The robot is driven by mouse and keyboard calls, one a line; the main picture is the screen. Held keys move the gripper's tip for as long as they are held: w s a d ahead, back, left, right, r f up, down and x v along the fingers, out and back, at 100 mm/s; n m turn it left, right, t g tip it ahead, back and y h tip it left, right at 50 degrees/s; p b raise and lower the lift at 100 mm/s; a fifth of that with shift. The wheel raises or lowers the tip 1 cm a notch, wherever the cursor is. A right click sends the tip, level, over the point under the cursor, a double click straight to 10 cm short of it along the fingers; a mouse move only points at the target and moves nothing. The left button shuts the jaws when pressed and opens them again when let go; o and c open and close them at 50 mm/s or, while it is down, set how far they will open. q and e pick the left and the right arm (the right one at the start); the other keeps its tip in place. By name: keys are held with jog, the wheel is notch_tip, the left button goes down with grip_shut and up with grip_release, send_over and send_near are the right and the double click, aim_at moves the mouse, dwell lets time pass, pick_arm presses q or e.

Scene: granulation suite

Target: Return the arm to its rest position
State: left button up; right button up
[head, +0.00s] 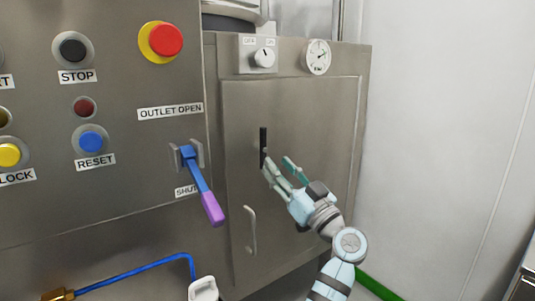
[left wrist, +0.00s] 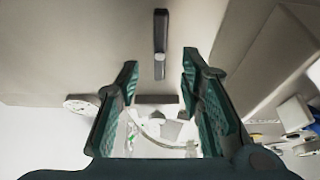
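My left gripper (head: 277,161) is in front of the grey cabinet door (head: 305,115), just right of and below a black upright handle (head: 263,141). Its two fingers are spread apart with nothing held between them. In the left wrist view the gripper (left wrist: 160,72) shows two green-padded fingers wide apart. The black handle (left wrist: 160,35) lies beyond the fingertips there, centred between them, and looks clear of both fingers. In the head view one finger overlaps the handle's lower end. My right gripper is in neither view.
A control panel with a red emergency button (head: 166,40) and a blue lever with a purple grip (head: 211,208) stands left of the gripper. A curved door pull (head: 250,230) is below. A knob (head: 264,57) and gauge (head: 317,57) are above. The white wall (head: 440,130) at right is bare.

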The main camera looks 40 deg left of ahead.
pick_arm(q)
jog(key=v, duration=0.4)
jog(key=shift+s+d, duration=0.1)
jog(key=shift+d, duration=0.05)
